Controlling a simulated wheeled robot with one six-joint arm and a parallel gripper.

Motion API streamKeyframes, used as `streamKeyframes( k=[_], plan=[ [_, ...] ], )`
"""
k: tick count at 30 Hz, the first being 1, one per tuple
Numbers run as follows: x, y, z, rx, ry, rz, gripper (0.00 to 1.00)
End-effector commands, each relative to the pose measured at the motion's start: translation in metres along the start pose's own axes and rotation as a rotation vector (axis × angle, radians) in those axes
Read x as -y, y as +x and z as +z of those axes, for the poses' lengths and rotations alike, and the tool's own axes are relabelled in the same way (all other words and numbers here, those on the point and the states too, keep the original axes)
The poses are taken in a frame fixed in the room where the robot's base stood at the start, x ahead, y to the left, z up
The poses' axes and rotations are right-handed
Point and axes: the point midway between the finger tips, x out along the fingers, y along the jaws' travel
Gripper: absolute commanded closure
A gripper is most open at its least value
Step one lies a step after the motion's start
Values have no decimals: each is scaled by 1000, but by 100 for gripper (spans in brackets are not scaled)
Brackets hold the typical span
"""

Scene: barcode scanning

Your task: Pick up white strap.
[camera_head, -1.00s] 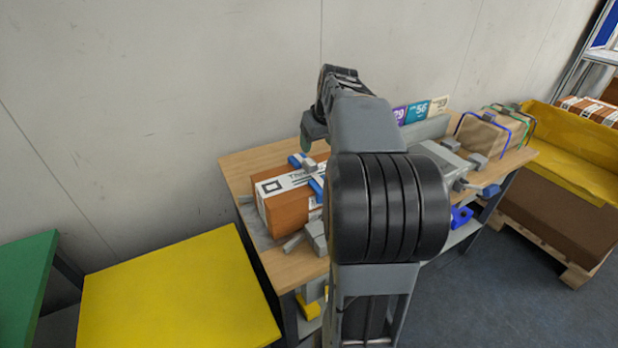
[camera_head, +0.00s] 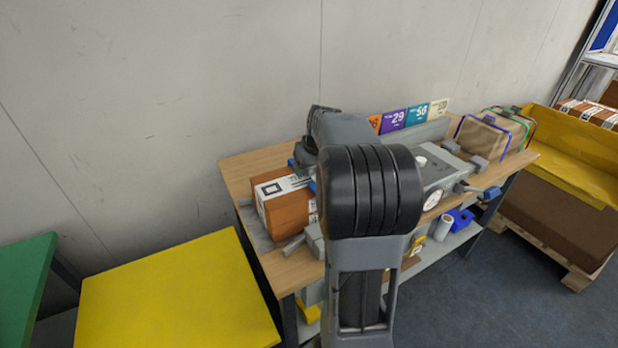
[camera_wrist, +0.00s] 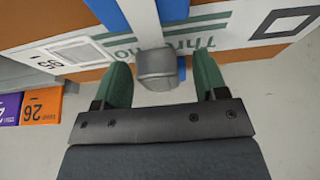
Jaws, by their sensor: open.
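In the wrist view a narrow white strap (camera_wrist: 143,22) runs down across the box to a grey block (camera_wrist: 155,70). My gripper (camera_wrist: 161,64) is open, with one green finger on each side of the grey block. Gaps show between the block and both fingers. I cannot tell how deep the fingers reach. The brown box (camera_head: 287,214) with a white printed label (camera_head: 285,186) stands on the workbench (camera_head: 238,175). In the head view my arm hides the strap and most of the gripper.
Blue strap parts (camera_wrist: 115,14) lie beside the white strap. Coloured number cards (camera_head: 392,120) stand along the bench's back. A grey device (camera_head: 440,165) and a strapped parcel (camera_head: 484,137) are to the right. A yellow table (camera_head: 180,295) stands at front left.

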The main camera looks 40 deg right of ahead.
Motion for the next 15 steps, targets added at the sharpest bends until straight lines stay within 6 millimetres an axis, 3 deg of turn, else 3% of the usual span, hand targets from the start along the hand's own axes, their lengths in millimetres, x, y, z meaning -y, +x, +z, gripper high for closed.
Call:
streamKeyframes(
  k=[6,15],
  plan=[
    [0,0,0,0,0,0,35],
    [0,0,0,0,0,0,64]
  ],
)
